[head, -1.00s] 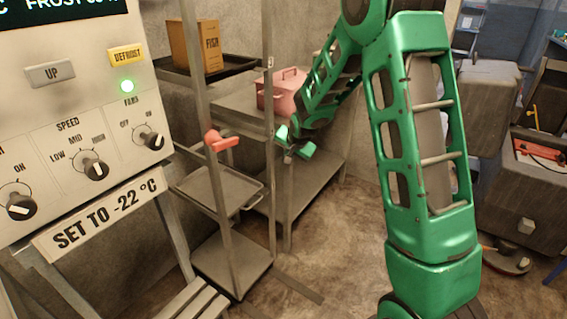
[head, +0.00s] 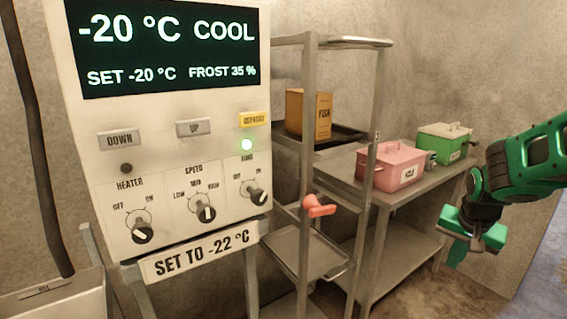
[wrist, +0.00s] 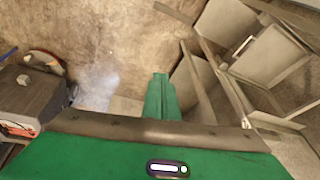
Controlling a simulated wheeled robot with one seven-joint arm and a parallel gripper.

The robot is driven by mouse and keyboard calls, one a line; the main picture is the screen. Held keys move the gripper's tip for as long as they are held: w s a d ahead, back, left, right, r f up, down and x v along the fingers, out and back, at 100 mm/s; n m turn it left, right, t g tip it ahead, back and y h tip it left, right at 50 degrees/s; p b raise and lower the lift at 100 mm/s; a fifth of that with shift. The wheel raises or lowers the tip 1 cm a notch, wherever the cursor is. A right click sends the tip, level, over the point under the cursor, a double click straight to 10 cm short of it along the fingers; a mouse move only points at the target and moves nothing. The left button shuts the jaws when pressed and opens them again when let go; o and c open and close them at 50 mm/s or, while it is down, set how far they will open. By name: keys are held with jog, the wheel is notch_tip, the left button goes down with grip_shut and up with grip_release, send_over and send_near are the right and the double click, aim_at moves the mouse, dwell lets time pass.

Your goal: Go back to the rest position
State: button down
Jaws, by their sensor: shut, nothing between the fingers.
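My green gripper (head: 474,238) hangs at the right of the head view, in front of the end of the steel table. It is shut and holds nothing. In the wrist view its fingers (wrist: 160,98) point down toward the bare floor, touching nothing. The control panel (head: 170,150) fills the left of the head view. Its screen reads -20 °C, COOL, SET -20 °C and FROST 35 %. A green lamp is lit below the yellow defrost button (head: 254,120). A label (head: 200,252) under the panel reads SET TO -22 °C.
A rack (head: 303,190) with a red handle (head: 319,207) stands right of the panel, bearing a FISH box (head: 309,114). Behind it a steel table (head: 405,195) holds a pink box (head: 391,166) and a green box (head: 444,143). A grey case (wrist: 28,95) lies left in the wrist view.

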jog(key=s+r+n+g+y, duration=0.1)
jog(key=s, duration=1.2)
jog(key=s+a+r+g, duration=0.1)
jog(key=s+g, duration=0.1)
jog(key=s, duration=1)
jog(key=shift+s+a+r+n+y, duration=0.25)
jog(key=shift+s+n+y, duration=0.15)
jog(key=shift+w+f+g, duration=0.25)
jog(key=shift+w+g, duration=0.05)
jog(key=shift+w, duration=0.35)
